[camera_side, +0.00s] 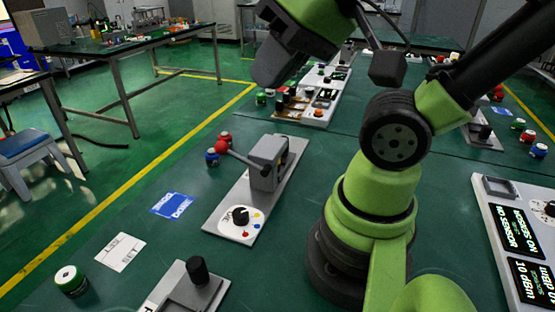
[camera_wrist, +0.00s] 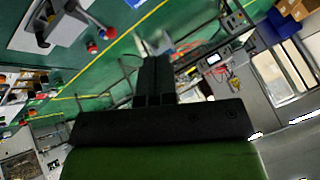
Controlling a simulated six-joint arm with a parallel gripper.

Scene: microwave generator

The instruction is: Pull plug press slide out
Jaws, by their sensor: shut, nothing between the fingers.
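A grey block device (camera_side: 268,160) with a red-ball lever (camera_side: 224,144) stands on a pale base plate on the green table. The plate's front end has a white dial panel (camera_side: 233,226) with a black knob (camera_side: 240,215). At the bottom edge, a second unit has an upright black knob (camera_side: 197,270) on a grey block, partly cut off. I cannot tell which part is the plug or the slide. My gripper (camera_wrist: 155,65) is shut and empty in the wrist view. In the side view its dark end is raised, above and behind the lever device and apart from it.
A blue card (camera_side: 172,205), a white card (camera_side: 120,252) and a green-white cylinder (camera_side: 71,280) lie left of the device. A panel with black displays (camera_side: 517,235) is at right. Another equipment board (camera_side: 318,108) stands behind.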

